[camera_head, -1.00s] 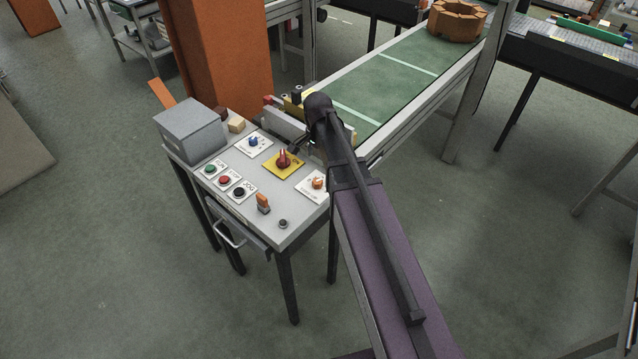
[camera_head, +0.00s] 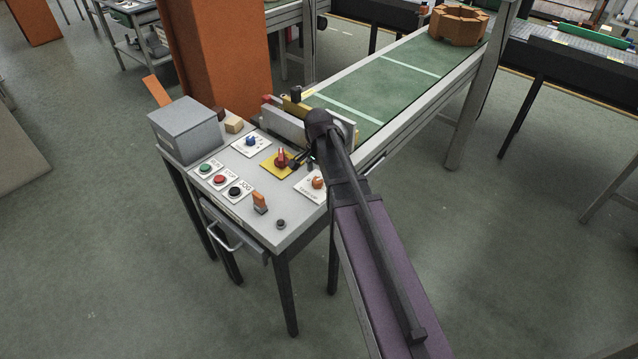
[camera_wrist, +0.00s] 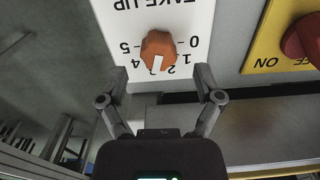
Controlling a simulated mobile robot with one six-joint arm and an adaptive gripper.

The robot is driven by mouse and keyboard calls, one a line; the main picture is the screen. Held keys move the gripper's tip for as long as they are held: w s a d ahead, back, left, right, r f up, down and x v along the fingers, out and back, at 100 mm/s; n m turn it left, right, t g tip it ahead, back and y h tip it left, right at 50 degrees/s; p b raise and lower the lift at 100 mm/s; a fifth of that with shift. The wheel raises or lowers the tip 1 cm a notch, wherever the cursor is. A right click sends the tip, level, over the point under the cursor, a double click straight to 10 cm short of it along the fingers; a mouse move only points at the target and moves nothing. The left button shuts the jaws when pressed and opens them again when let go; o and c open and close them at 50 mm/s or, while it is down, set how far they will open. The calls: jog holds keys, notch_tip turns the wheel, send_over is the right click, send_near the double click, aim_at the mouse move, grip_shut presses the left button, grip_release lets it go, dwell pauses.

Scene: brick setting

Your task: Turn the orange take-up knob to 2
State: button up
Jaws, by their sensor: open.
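The orange take-up knob (camera_wrist: 158,47) sits on a white plate (camera_wrist: 100,12) marked TAKE UP, upside down in the wrist view, with 0 at right and 5 at left. Its white pointer line faces down the picture, around 2 to 3; the exact mark is hard to read. In the head view the knob (camera_head: 317,182) is at the panel's right edge, beside my arm. My gripper (camera_wrist: 161,76) is open and empty. Its fingers are spread left and right, just below the knob in the wrist picture, with no visible contact. In the head view my gripper (camera_head: 298,161) is small and dark.
A red knob on a yellow plate (camera_head: 268,167) is close beside my gripper. A blue knob (camera_head: 250,141), several push buttons, an orange-topped switch (camera_head: 260,202) and a grey box (camera_head: 186,130) share the panel. A green conveyor (camera_head: 385,85) lies behind.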

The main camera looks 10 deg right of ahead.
jog(key=shift+f+b, duration=0.9)
jog(key=shift+f, duration=0.25)
jog(key=c, duration=1.2)
jog(key=shift+o, duration=0.2)
jog(key=shift+d, duration=0.15)
